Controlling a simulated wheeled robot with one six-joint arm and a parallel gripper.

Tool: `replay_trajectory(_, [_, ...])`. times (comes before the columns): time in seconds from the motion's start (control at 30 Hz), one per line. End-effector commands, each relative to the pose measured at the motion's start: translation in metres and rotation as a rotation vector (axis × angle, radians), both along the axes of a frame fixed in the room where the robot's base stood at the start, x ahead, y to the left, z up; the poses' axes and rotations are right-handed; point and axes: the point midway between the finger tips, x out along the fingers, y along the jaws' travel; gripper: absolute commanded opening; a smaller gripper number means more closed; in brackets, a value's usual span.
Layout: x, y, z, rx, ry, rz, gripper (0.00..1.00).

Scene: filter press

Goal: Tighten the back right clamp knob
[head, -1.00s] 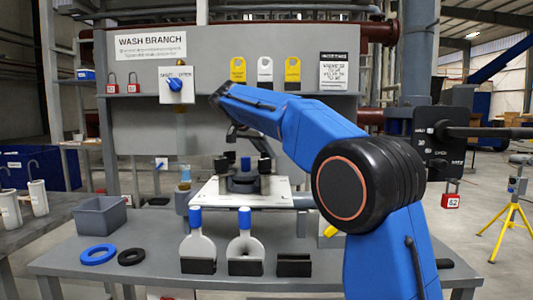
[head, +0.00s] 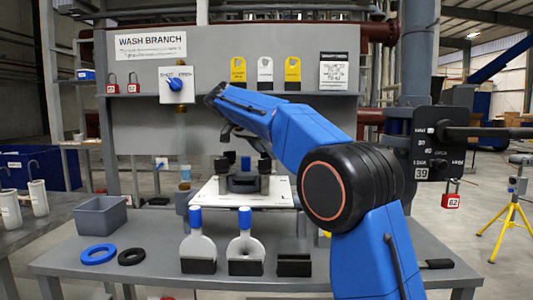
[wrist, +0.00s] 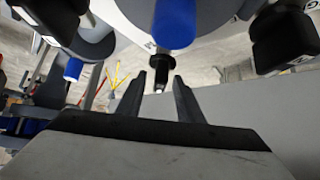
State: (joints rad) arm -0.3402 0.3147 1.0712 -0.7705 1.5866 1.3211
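The press unit (head: 240,199) is a white plate carrying a dark round body with a blue upright handle (head: 246,163). Black clamp knobs stand around it; one is at its right rear (head: 265,165) and one at its left rear (head: 222,164). My gripper (wrist: 158,98) is open in the wrist view, fingers apart. A short black stem with a pale tip (wrist: 164,72) appears between and beyond the fingertips, with no visible contact. Dark knobs also show at the wrist view's upper left (wrist: 55,20) and upper right (wrist: 285,40). My arm partly hides the rear of the unit in the head view.
On the bench are a grey bin (head: 100,217), blue ring (head: 98,256), black ring (head: 131,256) and two blue-handled paddles (head: 197,245) in black holders. A backboard (head: 240,125) with a blue switch (head: 175,84) stands behind. The bench front is clear between items.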

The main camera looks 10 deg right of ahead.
Motion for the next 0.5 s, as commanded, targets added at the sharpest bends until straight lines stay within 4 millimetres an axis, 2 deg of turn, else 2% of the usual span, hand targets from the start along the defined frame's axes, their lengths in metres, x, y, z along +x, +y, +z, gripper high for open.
replay_trajectory(0.33, [-0.001,0.003,0.004,0.000,-0.002,0.002,0.33])
replay_trajectory(0.5, [-0.008,0.017,0.019,0.000,-0.004,0.004,0.33])
